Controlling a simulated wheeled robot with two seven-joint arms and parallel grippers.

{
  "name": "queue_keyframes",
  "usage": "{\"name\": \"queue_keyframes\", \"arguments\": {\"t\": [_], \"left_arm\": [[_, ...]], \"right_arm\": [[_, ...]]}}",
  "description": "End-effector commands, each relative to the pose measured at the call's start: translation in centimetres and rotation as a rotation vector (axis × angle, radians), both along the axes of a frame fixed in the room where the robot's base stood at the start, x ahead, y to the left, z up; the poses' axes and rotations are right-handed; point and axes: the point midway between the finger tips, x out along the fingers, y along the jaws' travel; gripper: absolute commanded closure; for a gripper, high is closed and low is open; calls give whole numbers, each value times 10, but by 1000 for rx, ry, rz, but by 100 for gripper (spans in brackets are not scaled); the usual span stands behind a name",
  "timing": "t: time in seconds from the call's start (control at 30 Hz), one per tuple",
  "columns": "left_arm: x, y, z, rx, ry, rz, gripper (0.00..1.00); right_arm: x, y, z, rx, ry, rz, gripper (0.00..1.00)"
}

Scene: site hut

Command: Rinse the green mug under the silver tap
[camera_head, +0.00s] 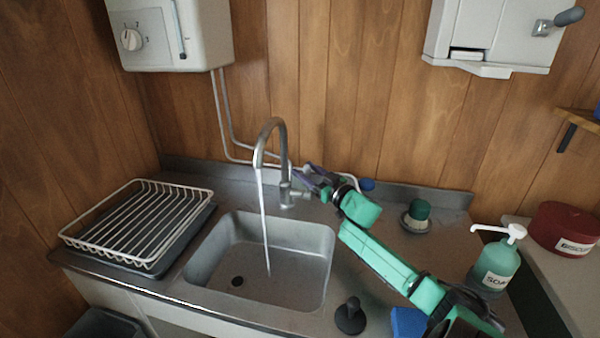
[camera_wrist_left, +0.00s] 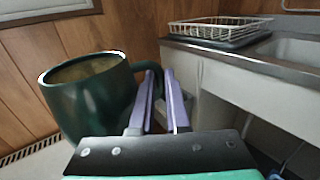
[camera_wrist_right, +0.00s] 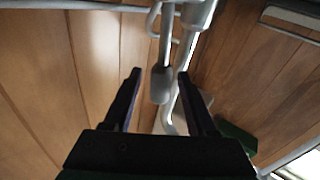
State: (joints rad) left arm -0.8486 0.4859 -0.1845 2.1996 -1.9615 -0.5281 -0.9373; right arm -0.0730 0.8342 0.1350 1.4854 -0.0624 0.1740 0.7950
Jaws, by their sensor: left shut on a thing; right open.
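The silver tap (camera_head: 270,140) stands behind the sink, and water (camera_head: 263,215) runs from its spout into the basin. My right gripper (camera_head: 308,172) is at the tap's right side. In the right wrist view its jaws (camera_wrist_right: 158,85) are open around the line of the tap's lever (camera_wrist_right: 161,84); I cannot tell if they touch it. The dark green mug (camera_wrist_left: 90,100) shows in the left wrist view, about upright, its inside brownish. My left gripper (camera_wrist_left: 158,95) is shut on the mug's handle, off the counter's front. Neither mug nor left gripper shows in the head view.
The basin (camera_head: 215,265) is empty apart from the water. A white dish rack (camera_head: 80,243) stands left of it. To the right are a black plunger-like thing (camera_head: 350,318), a blue sponge (camera_head: 407,322), a green-topped brush (camera_head: 418,212) and a soap bottle (camera_head: 497,268).

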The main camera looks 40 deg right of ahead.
Motion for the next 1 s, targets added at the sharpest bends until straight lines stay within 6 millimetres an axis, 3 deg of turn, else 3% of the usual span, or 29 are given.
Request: {"name": "queue_keyframes", "arguments": {"t": [0.23,0.5,0.7,1.0], "left_arm": [[0,0,0,1,-2,0,100],[0,0,0,1,-2,0,100],[0,0,0,1,-2,0,100],[0,0,0,1,-2,0,100]], "right_arm": [[-21,1,-4,1,4,1,43],[-82,2,-9,2,5,0,43],[-115,2,-10,1,2,0,43],[-120,2,-9,0,0,0,43]]}}
